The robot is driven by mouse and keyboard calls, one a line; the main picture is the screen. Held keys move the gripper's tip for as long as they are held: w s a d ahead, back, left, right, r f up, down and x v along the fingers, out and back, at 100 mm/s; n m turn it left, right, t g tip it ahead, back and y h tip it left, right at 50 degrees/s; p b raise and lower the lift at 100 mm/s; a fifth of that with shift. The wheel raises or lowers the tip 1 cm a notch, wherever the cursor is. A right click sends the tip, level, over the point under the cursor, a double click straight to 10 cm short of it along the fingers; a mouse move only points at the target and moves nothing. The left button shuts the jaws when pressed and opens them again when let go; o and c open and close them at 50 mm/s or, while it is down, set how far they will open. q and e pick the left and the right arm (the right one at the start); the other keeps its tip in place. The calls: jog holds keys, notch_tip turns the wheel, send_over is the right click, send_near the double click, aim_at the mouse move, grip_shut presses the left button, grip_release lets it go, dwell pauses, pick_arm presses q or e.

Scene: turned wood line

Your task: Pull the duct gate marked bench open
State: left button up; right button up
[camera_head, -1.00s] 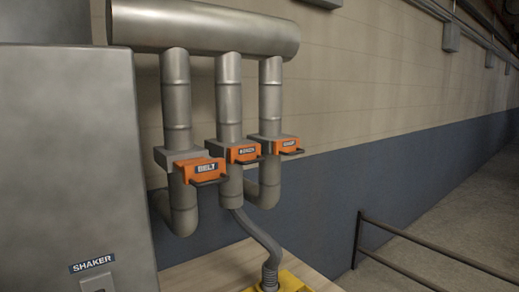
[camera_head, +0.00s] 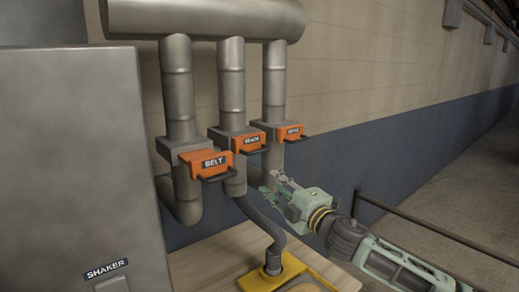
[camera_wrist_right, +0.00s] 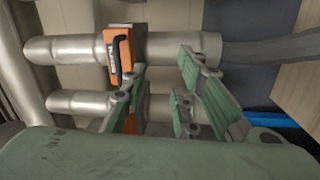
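The bench gate (camera_head: 248,138) is an orange block with a black handle on the middle vertical duct. Its handle sits close to the block, like those of its neighbours. In the right wrist view an orange gate with a black handle (camera_wrist_right: 118,50) shows on the pipe that runs into the grey hose; its label is unreadable there. My right gripper (camera_head: 272,186) is below and right of the bench gate, near the lower right duct, touching no handle that I can see. Its fingers (camera_wrist_right: 163,80) are apart and empty. My left gripper is out of view.
The belt gate (camera_head: 208,164) is to the left and a third orange gate (camera_head: 284,133) to the right, its label too blurred to read. A grey hose (camera_head: 262,222) drops to a yellow fitting (camera_head: 262,280). The shaker cabinet (camera_head: 70,170) fills the left; a railing (camera_head: 430,228) stands at right.

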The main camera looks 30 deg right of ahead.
aim_at(261, 152)
notch_tip(261, 152, up, 6)
jog(key=n+y, duration=0.1)
jog(key=n, duration=0.1)
jog(key=shift+t, duration=0.4)
jog(key=shift+w+a+r+p, duration=0.25)
jog(key=shift+w+p, duration=0.6)
jog(key=shift+w, duration=0.4)
jog(key=shift+w+a+r+p, duration=0.1)
jog(key=shift+w+r+p, duration=0.2)
jog(key=shift+w+p, duration=0.8)
jog(key=shift+w+a+r+p, duration=0.25)
jog(key=shift+w+p, duration=0.4)
jog(key=shift+w, duration=0.8)
jog(key=shift+c, duration=0.4)
jog(key=shift+d, duration=0.1)
jog(key=c, duration=0.6)
grip_shut()
jog(key=shift+r, duration=0.1)
